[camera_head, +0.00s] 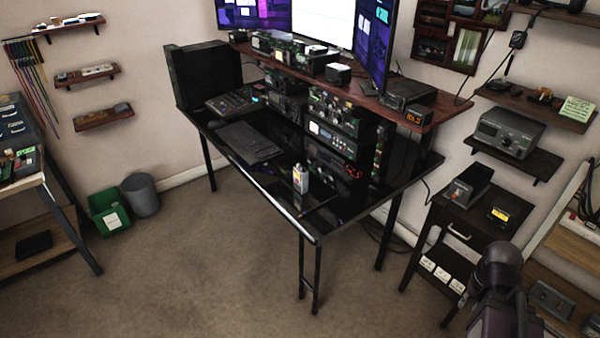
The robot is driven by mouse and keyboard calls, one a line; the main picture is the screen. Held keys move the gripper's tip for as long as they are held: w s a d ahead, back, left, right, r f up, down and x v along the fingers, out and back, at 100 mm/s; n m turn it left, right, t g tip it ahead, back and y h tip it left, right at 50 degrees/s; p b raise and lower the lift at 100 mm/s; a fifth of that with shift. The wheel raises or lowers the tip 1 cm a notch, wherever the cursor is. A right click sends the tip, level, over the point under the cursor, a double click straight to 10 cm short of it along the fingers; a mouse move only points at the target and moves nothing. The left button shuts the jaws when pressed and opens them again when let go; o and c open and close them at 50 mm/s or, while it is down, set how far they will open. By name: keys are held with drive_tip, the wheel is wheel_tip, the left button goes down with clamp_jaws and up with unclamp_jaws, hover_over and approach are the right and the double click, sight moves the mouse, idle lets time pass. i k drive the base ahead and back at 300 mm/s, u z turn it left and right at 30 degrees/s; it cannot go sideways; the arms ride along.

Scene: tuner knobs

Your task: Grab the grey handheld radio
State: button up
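A small light-grey upright device (300,179) stands on the glossy black desk (285,205), near its front right part. It looks like the grey handheld radio, with a short dark stub on top and a yellow-orange patch low on its front. Nothing touches or covers it. A dark part of my arm rises at the bottom right, well to the right of the desk and far from the radio. My gripper's fingers do not show.
A keyboard (248,142) lies left of the radio. Stacked radio units (333,138) stand behind it, under a raised wooden shelf (425,118). A dark cabinet (462,222) stands right of the desk. A green bin (108,212) stands at left. The carpet in front is clear.

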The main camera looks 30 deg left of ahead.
sight(302, 178)
drive_tip(key=u, duration=0.25)
drive_tip(key=i, duration=1.15)
drive_tip(key=u, duration=0.3)
